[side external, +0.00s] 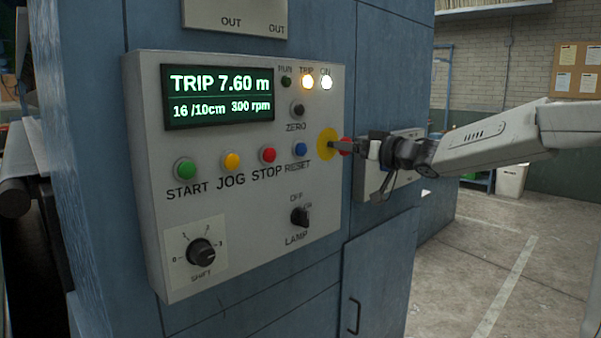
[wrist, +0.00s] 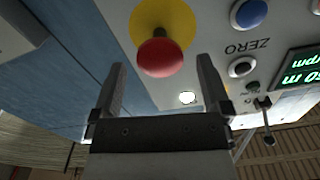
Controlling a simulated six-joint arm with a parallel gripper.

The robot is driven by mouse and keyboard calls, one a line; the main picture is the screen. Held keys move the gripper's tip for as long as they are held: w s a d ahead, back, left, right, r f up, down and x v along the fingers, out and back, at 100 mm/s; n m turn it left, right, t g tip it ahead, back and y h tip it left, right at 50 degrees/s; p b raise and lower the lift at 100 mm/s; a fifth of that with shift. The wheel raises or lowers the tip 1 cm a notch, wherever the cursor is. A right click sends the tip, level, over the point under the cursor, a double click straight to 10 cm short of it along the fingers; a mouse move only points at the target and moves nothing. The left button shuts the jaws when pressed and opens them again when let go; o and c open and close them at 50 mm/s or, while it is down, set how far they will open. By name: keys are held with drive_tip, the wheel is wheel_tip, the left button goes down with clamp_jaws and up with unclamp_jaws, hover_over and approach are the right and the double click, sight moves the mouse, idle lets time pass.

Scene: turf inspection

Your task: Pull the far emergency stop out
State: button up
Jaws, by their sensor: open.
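A red mushroom emergency stop (wrist: 160,57) sits on a yellow disc (side external: 327,143) at the right edge of the grey control panel (side external: 236,262). In the side external view my gripper (side external: 348,146) covers most of the red head, leaving a bit of red (side external: 346,147) visible. In the wrist view my gripper (wrist: 160,65) is open, with one finger on each side of the red head in the picture. I see gaps between head and fingers. I cannot tell how far the fingertips reach past its front.
A blue RESET button (side external: 301,150) and black ZERO button (side external: 297,109) are close left of the stop. STOP (side external: 268,154), JOG (side external: 232,161) and START (side external: 185,170) buttons line the panel. A second grey box (side external: 375,183) is on the cabinet behind my gripper.

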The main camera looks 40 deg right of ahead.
drive_tip(key=s, duration=0.6)
drive_tip(key=shift+f, duration=0.15)
idle(0.3)
drive_tip(key=s+a+f+g+h, duration=0.1)
drive_tip(key=a+f+g, duration=0.25)
drive_tip(key=f, duration=0.75)
drive_tip(key=s+a+f+g+h, duration=0.1)
drive_tip(key=a+f+g, duration=0.25)
drive_tip(key=f, duration=0.75)
drive_tip(key=s+a+f+n+g+y, duration=0.1)
drive_tip(key=s+a+f+g+y, duration=0.1)
drive_tip(key=s+a+f+g, duration=0.6)
drive_tip(key=s+f, duration=0.3)
drive_tip(key=f, duration=0.1)
drive_tip(key=shift+s+n, duration=0.3)
drive_tip(key=shift+n, duration=0.1)
